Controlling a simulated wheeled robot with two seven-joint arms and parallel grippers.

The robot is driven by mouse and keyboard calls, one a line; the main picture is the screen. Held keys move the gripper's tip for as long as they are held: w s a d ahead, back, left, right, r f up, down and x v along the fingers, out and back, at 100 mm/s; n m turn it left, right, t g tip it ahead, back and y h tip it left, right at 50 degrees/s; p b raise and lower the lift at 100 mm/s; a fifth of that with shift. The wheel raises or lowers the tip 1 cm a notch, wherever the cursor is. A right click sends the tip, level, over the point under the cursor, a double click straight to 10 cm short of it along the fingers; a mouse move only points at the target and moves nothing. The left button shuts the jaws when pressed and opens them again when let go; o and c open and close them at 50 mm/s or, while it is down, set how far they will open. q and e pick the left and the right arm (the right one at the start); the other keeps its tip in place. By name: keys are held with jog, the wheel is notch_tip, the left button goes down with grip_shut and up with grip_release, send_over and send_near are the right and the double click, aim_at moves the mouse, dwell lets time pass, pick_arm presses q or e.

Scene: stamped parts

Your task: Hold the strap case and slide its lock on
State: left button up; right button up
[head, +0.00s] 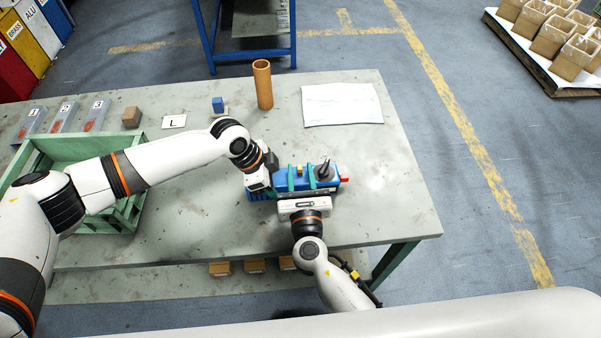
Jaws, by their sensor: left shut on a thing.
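The blue strap case (334,184) lies near the table's front edge, with teal-green upright bands across it. A small yellow piece (299,169) shows between the bands; I cannot tell if it is the lock. A dark round knob (323,172) sits on the right part and a red piece (344,179) at the right end. My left gripper (259,194) is shut on the case's left end. My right gripper (301,184) comes from the front, close against the case's near side. Its fingertips are hard to separate from the case, so its opening is unclear.
A brown upright tube (263,85), a white sheet (341,104), a blue block (218,104) and a brown block (131,117) stand or lie behind. A green crate (118,217) is at left under my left arm. The table (400,190) is clear to the right.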

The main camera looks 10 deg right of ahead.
jog(key=s, duration=1.2)
pick_arm(q)
jog(key=o, duration=1.3)
jog(key=v, duration=1.2)
